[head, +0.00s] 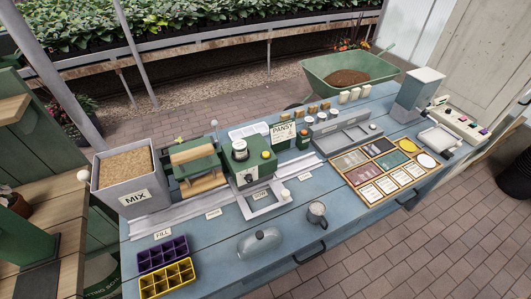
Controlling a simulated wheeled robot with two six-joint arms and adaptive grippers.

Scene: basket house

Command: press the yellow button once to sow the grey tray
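A small round yellow button (266,154) sits on the right of the green sowing machine (240,163), near its top. A pale frame (283,200) extends from the front of the machine, around a label that reads SOW. I cannot make out a grey cell tray in this frame. A purple cell tray (162,253) and a yellow cell tray (167,279) lie side by side at the table's front left. Neither of my grippers is in view.
A green wheelbarrow (350,75) stands behind.

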